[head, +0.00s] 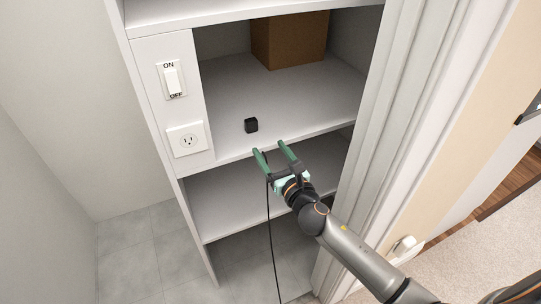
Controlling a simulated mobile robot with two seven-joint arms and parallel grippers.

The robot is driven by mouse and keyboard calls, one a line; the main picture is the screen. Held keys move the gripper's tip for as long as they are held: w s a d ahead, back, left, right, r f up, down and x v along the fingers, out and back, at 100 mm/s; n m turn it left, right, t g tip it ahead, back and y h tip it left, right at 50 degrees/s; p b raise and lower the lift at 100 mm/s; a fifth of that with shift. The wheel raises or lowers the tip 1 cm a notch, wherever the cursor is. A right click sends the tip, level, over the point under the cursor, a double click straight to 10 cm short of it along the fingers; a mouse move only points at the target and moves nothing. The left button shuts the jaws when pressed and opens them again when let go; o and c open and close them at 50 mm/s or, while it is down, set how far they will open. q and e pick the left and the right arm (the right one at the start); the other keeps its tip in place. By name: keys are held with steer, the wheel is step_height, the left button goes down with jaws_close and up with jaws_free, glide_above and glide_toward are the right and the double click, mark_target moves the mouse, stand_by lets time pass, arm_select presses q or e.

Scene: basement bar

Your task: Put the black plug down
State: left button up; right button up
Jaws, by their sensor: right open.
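A small black plug (251,125) rests on the white middle shelf (295,105), near its front edge. My right gripper (268,149) is open, its green fingers apart at the shelf's front edge. The plug lies just beyond the fingertips, clear of both. A thin black cord (271,240) hangs down by the gripper past the lower shelf. Its upper end is hidden at the gripper, so I cannot tell how it joins the plug. My left gripper is not in view.
A brown box (289,40) stands at the back of the middle shelf. The left panel carries an ON/OFF switch (172,80) and a wall outlet (188,140). A white door frame (385,130) borders the shelves on the right. The shelf around the plug is clear.

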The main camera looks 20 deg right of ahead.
steer(key=s+a+f+m+g+y, duration=0.1)
steer(key=s+a+f+m+g, duration=0.2)
steer(key=s+f+m, duration=0.7)
steer(key=s+a+f+m+g+y, duration=0.1)
steer(key=s+a+f+m+g, duration=0.3)
steer(key=s+f+m, duration=0.6)
steer(key=s+m+g, duration=0.2)
steer(key=s+m, duration=0.4)
steer(key=m, duration=0.8)
steer(key=shift+s+f, duration=0.2)
steer(key=shift+f, duration=0.1)
